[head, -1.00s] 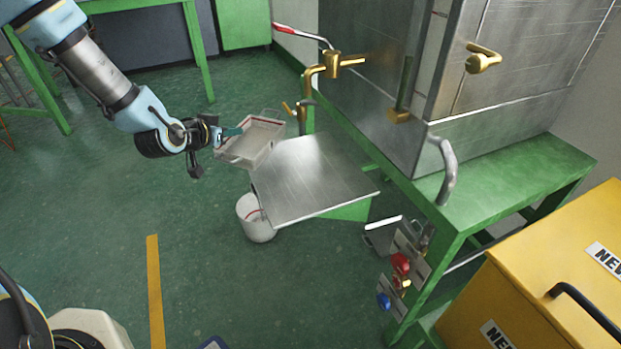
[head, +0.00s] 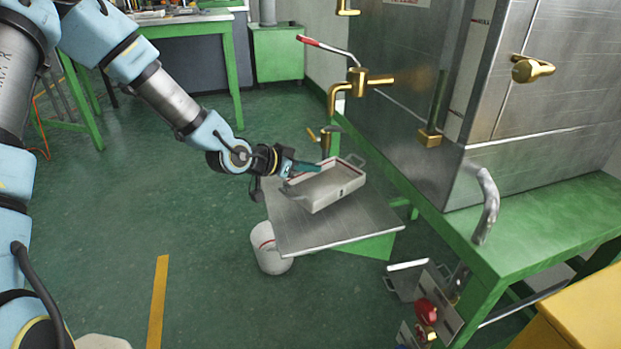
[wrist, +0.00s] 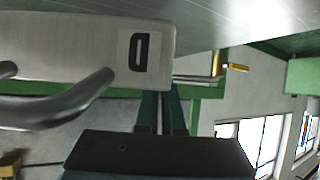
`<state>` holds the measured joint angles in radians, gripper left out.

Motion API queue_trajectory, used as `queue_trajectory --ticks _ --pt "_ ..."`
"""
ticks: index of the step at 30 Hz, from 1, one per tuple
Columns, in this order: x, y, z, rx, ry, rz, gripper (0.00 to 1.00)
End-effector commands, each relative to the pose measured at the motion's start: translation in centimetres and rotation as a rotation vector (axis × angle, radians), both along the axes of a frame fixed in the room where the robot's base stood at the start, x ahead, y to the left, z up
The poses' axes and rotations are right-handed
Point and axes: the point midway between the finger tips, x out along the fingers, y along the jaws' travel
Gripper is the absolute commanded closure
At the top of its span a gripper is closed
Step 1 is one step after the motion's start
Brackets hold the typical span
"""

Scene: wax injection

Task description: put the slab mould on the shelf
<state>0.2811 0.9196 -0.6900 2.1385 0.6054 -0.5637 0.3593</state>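The slab mould (head: 337,190) is a pale grey, shallow open tray with loop handles and a reddish line along its inner rim. My gripper (head: 302,166) is shut on its left wall and holds it over the square metal shelf (head: 330,235) below the tap. I cannot tell whether the mould touches the shelf. In the wrist view the mould (wrist: 70,50) fills the upper left, with a dark handle and a dark mark. My two teal fingers (wrist: 162,108) run close together up to its edge; their tips are hidden. The shelf (wrist: 250,15) shows at the top.
A brass tap (head: 357,80) with a red-tipped lever stands behind the shelf. A white bucket (head: 270,250) is below it. A large steel cabinet (head: 540,130) on a green bench (head: 530,235) is to the right. Open green floor lies to the left.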

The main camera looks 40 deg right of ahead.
Motion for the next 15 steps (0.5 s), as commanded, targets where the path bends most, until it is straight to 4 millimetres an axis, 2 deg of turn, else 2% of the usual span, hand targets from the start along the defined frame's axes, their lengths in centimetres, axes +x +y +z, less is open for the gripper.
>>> queue_trajectory --ticks 3,5,15 --pt "-0.1 0.0 -2.0 0.0 0.004 0.0 1.0" --pt "-0.1 0.0 -2.5 0.0 0.002 0.0 1.0" --pt "0.0 0.0 -2.8 -0.001 0.001 0.0 1.0"
